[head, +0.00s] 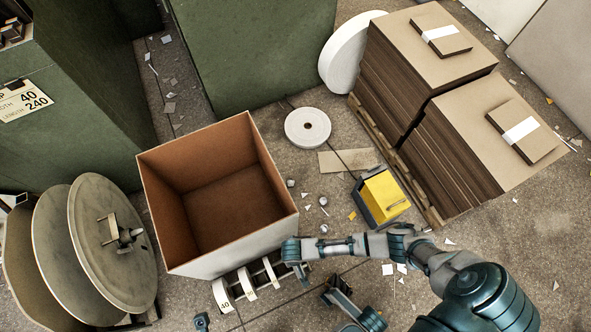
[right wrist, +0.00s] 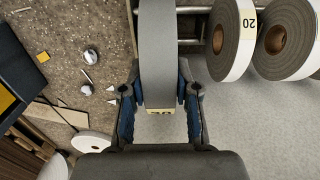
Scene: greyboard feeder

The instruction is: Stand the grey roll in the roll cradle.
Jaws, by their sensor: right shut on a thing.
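The grey roll (right wrist: 158,50) is edge-on in the right wrist view, between the two fingers of my right gripper (right wrist: 158,110). The gripper is shut on it; a partly hidden label shows at the roll's lower end. The metal rails of the roll cradle (right wrist: 191,42) run behind and beside the roll. Whether it rests on them I cannot tell. In the head view my right gripper (head: 291,251) is at the right end of the cradle, by the box's near corner. There the held roll is mostly hidden.
Other rolls (right wrist: 234,40) stand in the cradle close to the right of the held one. A large open box (head: 225,262) rises directly behind the cradle. A yellow-topped bin (head: 383,196), a white roll (head: 307,126) and scraps lie on the floor beyond my right arm.

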